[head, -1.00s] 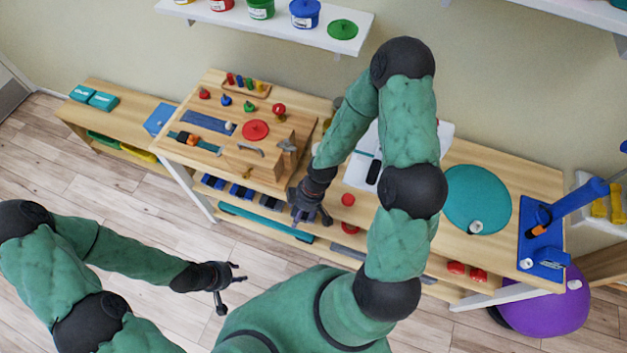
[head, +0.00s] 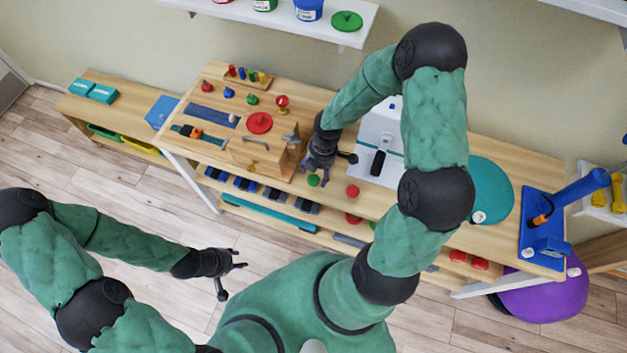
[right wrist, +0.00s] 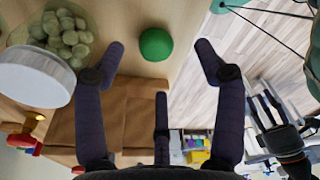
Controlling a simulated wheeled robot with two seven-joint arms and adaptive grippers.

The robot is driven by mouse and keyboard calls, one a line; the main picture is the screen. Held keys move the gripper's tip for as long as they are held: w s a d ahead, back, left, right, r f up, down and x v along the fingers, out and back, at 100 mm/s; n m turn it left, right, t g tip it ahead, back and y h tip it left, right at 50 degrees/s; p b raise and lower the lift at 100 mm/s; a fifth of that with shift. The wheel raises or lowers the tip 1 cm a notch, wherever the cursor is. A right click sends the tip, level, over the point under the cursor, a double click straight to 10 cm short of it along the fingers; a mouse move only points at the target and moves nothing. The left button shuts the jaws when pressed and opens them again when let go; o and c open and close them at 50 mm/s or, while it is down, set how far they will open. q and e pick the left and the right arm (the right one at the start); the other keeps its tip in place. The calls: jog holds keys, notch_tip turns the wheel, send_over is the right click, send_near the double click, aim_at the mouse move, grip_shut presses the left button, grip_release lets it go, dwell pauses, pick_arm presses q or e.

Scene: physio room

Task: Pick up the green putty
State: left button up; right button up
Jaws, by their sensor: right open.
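The green putty (head: 313,180), a round ball, lies near the front edge of the wooden table (head: 300,90) in the head view. In the right wrist view the green putty (right wrist: 156,44) shows whole on the wood, between and just beyond the fingertips. My right gripper (head: 326,172) is over the table edge, right beside the ball in the picture. In the right wrist view its fingers (right wrist: 160,72) are spread, with nothing between them in grasp. My left gripper (head: 232,276) is spread and empty, above the floor in front of the table.
A red ball (head: 352,190) lies to the right of the putty. A clear jar of pale green balls (right wrist: 68,38) with a white lid (right wrist: 38,76) is left of the fingers. A wooden block stand (head: 258,152) is left of my right gripper. My right arm hides part of the table.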

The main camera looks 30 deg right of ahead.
aim_at(314, 178)
jog(key=shift+w+a+f+b, duration=0.15)
jog(key=shift+f+b, duration=0.15)
jog(key=shift+f, duration=0.6)
jog(key=shift+w+a+f+b, duration=0.15)
jog(key=shift+f+b, duration=0.2)
jog(key=shift+f, duration=0.55)
jog(key=shift+w+a+f+b, duration=0.15)
jog(key=shift+f+b, duration=0.15)
jog(key=shift+f, duration=0.6)
jog(key=shift+r, duration=0.1)
jog(key=c, duration=1.2)
